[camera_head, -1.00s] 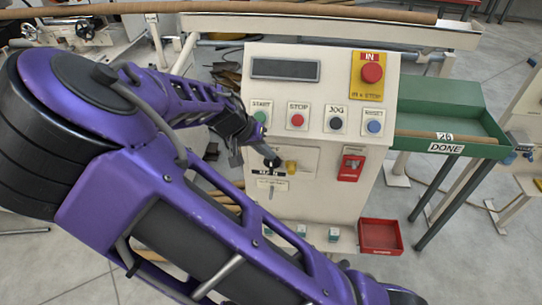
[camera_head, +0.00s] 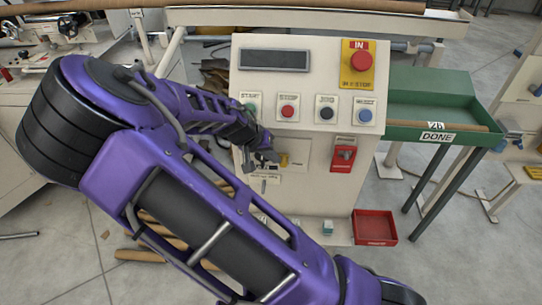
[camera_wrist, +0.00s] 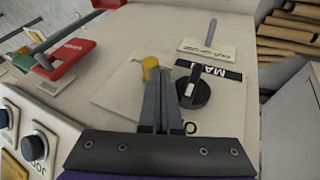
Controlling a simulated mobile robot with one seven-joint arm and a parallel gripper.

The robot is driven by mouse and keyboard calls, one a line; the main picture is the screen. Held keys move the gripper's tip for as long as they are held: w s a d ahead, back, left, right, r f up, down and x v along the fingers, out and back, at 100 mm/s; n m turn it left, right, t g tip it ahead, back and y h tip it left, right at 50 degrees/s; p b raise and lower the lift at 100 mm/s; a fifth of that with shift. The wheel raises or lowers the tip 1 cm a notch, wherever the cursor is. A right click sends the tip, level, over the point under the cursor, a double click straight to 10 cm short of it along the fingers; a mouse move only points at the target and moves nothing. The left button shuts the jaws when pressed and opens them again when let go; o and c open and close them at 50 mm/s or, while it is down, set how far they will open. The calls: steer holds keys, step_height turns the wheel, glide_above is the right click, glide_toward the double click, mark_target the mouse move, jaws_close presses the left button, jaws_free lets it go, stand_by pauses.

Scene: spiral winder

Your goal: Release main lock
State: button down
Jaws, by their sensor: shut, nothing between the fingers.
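The control cabinet's front plate carries a black rotary knob (camera_wrist: 193,91) beside a black label lettered "MAI…", the rest cut off from sight. A short yellow cylindrical peg (camera_wrist: 150,66) stands from the same plate, left of the knob in the wrist view; it shows as a small yellow spot in the head view (camera_head: 283,160). My gripper (camera_wrist: 165,73) is shut and empty, its narrow fingers pointing at the plate between peg and knob. The tips look close to both; I cannot tell whether they touch. In the head view my gripper (camera_head: 268,156) hides the knob.
A red bracket with a grey lever (camera_head: 343,155) is to the right of the plate. Buttons sit above, with a red stop button (camera_head: 361,65) at top right. A red tray (camera_head: 374,227) is below. A green DONE tray (camera_head: 440,110) stands right.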

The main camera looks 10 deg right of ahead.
steer(key=d, duration=0.2)
steer(key=s+d+p, duration=0.1)
steer(key=d, duration=0.1)
steer(key=shift+s+d, duration=0.15)
steer(key=shift+d, duration=0.15)
steer(key=shift+r, duration=0.2)
